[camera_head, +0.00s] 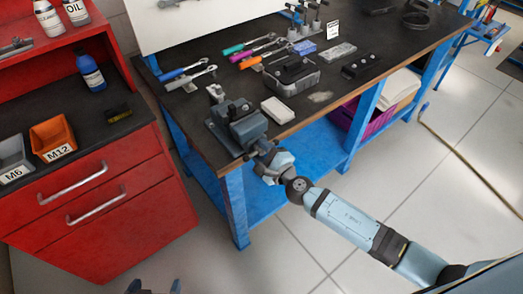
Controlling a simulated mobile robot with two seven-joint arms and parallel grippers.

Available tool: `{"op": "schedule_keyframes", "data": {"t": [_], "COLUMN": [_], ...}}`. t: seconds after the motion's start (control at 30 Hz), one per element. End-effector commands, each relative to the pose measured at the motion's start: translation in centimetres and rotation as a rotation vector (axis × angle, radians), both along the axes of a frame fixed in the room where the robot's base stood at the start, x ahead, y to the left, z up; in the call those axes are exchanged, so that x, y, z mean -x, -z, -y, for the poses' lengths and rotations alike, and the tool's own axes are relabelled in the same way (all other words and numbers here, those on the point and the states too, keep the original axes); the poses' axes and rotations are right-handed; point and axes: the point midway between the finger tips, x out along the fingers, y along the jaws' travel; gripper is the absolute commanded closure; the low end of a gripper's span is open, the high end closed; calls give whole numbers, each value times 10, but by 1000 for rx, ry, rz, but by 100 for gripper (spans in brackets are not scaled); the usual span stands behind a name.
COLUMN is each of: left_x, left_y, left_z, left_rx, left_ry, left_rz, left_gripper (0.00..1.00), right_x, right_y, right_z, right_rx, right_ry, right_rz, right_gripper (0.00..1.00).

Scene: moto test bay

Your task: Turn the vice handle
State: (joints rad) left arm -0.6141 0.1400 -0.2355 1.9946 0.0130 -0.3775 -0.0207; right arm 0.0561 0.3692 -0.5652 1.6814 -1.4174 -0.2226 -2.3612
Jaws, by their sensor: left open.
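The dark grey vice (238,124) is fixed at the near left corner of the workbench (330,100). Its handle is at the front end, mostly hidden by my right gripper and too small to make out. My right arm comes in from the lower right, and my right gripper (262,153) is right at the front of the vice, by the handle. I cannot tell whether its fingers are closed on the handle. My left gripper (154,288) shows only its fingertips at the bottom edge. They are apart with nothing between them, far from the vice.
A red cabinet (110,205) stands at the left, with an orange M12 bin (53,138), a grey M6 bin (13,157) and a blue bottle (91,72). Wrenches, a grey tray (291,76) and a white block (278,110) lie on the bench. The floor in front is clear.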

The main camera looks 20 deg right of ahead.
Motion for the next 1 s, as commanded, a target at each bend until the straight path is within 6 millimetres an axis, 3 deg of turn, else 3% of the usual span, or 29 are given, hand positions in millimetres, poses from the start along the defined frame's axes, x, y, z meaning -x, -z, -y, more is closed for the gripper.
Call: {"op": "schedule_keyframes", "data": {"t": [0.03, 0.1, 0.57, 1.0], "left_x": [0, 0, 0, 1], "left_y": [-1, -1, 2, 10], "left_z": [0, 0, 0, 0], "left_rx": [0, 1, 0, -1], "left_ry": [0, 0, 0, -1], "left_rz": [1, 2, 0, -4], "left_gripper": [0, 0, 0, 0], "right_x": [0, 0, 1, 2], "right_y": [0, 0, 2, 3], "right_z": [0, 0, -1, -2], "right_rx": [-1, -1, -61, -389], "right_ry": [0, -1, -2, -3], "right_rz": [0, -1, -26, -148], "right_gripper": [82, 94, 94, 94]}}
